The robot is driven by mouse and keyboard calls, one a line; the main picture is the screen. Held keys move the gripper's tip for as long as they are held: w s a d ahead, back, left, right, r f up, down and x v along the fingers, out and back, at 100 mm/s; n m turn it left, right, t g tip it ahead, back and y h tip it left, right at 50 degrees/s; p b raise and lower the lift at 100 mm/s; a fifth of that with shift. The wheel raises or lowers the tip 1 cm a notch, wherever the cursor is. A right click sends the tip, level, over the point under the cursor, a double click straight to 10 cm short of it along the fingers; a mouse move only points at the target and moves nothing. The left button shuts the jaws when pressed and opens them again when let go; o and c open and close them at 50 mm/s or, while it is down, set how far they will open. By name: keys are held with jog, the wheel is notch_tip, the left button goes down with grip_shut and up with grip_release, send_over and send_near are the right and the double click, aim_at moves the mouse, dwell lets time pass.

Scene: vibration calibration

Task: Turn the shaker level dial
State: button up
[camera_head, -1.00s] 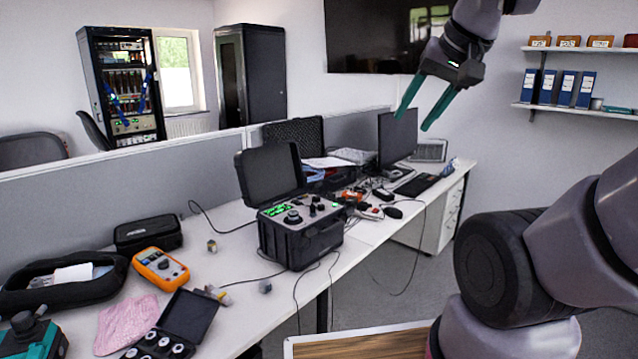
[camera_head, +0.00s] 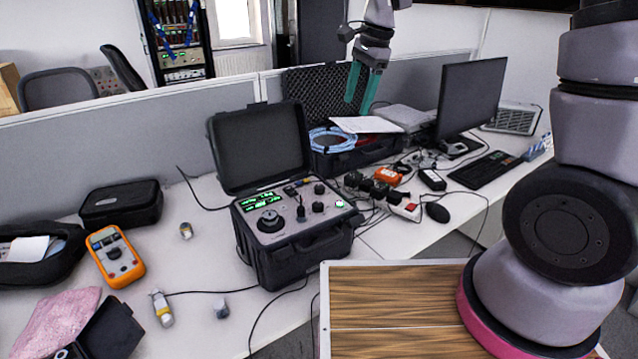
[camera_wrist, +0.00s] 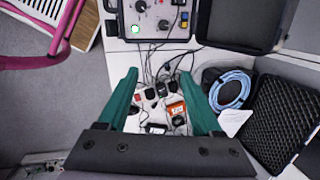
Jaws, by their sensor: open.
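The black calibration case (camera_head: 305,245) stands open on the white desk, its lid tilted up at the back. Its grey panel carries a large round black dial (camera_head: 270,221) at left, lit green displays (camera_head: 260,199) and several smaller knobs (camera_head: 318,207). I cannot read which one is the shaker level dial. Part of the panel shows at the top of the wrist view (camera_wrist: 155,18), with some knobs and a green light. My gripper (camera_head: 358,98), with green fingers, is open and empty, pointing down above and behind the case to its right. In the wrist view its fingers (camera_wrist: 160,80) are wide apart.
A second open case (camera_head: 350,158) with a blue cable stands behind right. Power plugs and cables (camera_head: 385,190), a monitor (camera_head: 470,100) and a keyboard (camera_head: 485,170) are to the right. An orange multimeter (camera_head: 115,257) lies left. A wood-topped surface (camera_head: 390,300) is in front.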

aim_at(319, 186)
jog(key=a+f+m, duration=0.1)
jog(key=a+f, duration=0.2)
jog(key=f, duration=0.5)
jog(key=w+a+f+m+g+h, duration=0.1)
jog(key=a+f, duration=0.2)
jog(key=f, duration=0.5)
jog(key=w+a+f+m+h, duration=0.1)
jog(key=a+f, duration=0.1)
jog(key=f, duration=0.6)
jog(key=shift+a+f, duration=0.25)
jog(key=shift+a, duration=0.15)
grip_shut()
